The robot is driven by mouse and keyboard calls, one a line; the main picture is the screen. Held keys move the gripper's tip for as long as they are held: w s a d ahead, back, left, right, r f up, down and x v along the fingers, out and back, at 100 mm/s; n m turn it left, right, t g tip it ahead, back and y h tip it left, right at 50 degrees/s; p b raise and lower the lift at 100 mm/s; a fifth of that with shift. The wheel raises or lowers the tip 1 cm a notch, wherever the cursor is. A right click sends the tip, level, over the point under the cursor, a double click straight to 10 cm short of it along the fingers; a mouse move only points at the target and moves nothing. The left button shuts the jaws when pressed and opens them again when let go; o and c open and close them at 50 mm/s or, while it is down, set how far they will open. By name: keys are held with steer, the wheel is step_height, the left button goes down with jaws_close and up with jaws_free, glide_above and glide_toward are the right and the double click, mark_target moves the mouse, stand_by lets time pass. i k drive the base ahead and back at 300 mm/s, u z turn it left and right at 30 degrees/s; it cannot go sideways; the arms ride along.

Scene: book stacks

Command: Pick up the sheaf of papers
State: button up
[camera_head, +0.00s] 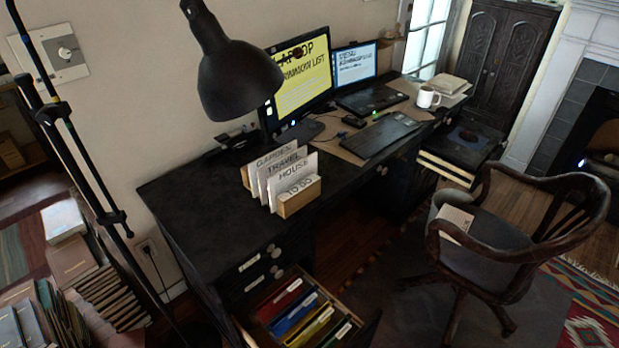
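Several stacks of paper show, and I cannot tell which one is the sheaf. A flat stack of pale papers (455,86) lies at the far right end of the dark desk (200,205), beside a white mug (428,97). White upright sheets (283,166) marked Garden, Travel, House and To Do stand in a wooden holder (299,198) on the near part of the desk. My gripper is not in view.
A black lamp (235,78) hangs over the desk's left end. A monitor (302,78), laptop (356,66) and keyboard (380,134) fill its far half. An open drawer (344,300) holds coloured folders. Books (75,260) pile at left. The near-left desktop is clear.

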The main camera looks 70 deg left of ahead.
mark_target(294, 182)
steer(key=z, duration=0.05)
steer(key=i, duration=2.2)
steer(key=u, duration=3.2)
